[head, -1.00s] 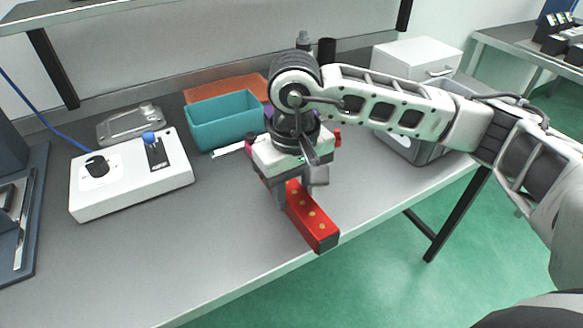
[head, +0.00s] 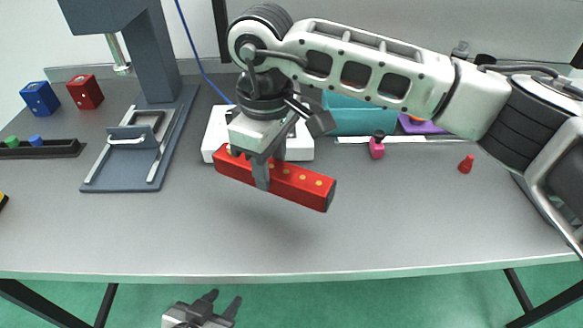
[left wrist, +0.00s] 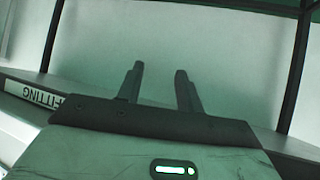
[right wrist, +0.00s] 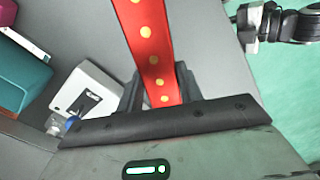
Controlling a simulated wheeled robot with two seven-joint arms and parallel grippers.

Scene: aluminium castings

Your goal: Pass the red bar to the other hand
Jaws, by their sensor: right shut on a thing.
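The red bar (head: 300,186), with yellow dots on its top and a dark end, hangs in the air above the grey table. My right gripper (head: 262,178) is shut on it, pointing down, with the longer part of the bar reaching to the right. In the right wrist view the bar (right wrist: 147,45) runs up between the fingers. My left gripper (head: 222,303) is at the bottom of the head view, below and in front of the table edge, apart from the bar. In the left wrist view its fingers (left wrist: 158,88) stand apart with nothing between them.
A grey press stand (head: 150,120), red box (head: 85,92), blue box (head: 39,98) and dark rack (head: 45,149) are at left. A white control box (head: 300,148) and teal bin (head: 360,116) stand behind the bar. The table's front (head: 420,225) is clear.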

